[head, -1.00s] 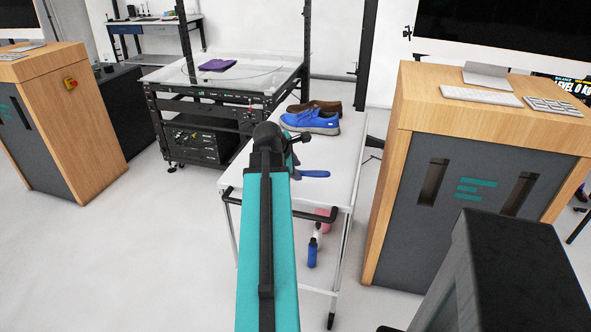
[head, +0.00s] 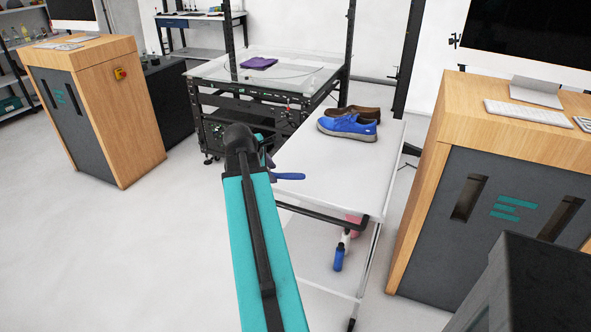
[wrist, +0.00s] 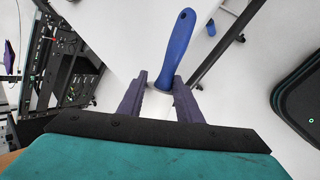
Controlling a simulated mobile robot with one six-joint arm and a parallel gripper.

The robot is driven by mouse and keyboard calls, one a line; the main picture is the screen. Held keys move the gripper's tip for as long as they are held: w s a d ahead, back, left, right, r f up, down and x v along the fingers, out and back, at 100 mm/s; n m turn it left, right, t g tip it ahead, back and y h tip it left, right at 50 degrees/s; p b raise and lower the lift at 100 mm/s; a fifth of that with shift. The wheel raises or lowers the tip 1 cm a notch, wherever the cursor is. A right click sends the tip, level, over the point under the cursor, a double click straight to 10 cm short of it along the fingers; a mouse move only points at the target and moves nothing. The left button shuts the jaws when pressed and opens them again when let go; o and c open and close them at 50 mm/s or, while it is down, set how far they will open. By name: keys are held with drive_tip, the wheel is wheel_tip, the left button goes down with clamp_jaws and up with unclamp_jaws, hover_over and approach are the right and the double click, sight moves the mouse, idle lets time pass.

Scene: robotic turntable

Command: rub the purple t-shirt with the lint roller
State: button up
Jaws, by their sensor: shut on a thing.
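The purple t-shirt (head: 259,63) lies folded on the clear turntable top (head: 225,74), well beyond my gripper in the head view. My gripper (wrist: 160,92) is shut on the lint roller (wrist: 178,48) in the wrist view. The roller's blue handle points away from the jaws, and its white part sits between the fingers. In the head view the blue handle (head: 288,177) sticks out to the right of my arm's end, over the left side of the white cart.
Blue and brown shoes (head: 348,126) stand at the back of the white cart (head: 330,175). A wooden desk (head: 515,140) is at the right, another (head: 90,62) at the left. The floor (head: 110,240) left of the cart is clear.

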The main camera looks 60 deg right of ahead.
drive_tip(key=w+a+r+n+t+p, duration=0.1)
drive_tip(key=w+a+n+p, duration=0.1)
drive_tip(key=w+a, duration=0.9)
drive_tip(key=w+a+r+n+t+p, duration=0.1)
drive_tip(key=w+a+r+p, duration=0.1)
drive_tip(key=w+a, duration=0.9)
drive_tip(key=w+a+r+n+t+p, duration=0.1)
drive_tip(key=w+a+p, duration=0.1)
drive_tip(key=a, duration=1.4)
drive_tip(key=w+a+r+n+p, duration=0.2)
drive_tip(key=a, duration=1.5)
drive_tip(key=shift+w+a+t+y, duration=0.2)
drive_tip(key=shift+t+y, duration=0.1)
drive_tip(key=shift+t, duration=0.1)
drive_tip(key=shift+d, duration=0.2)
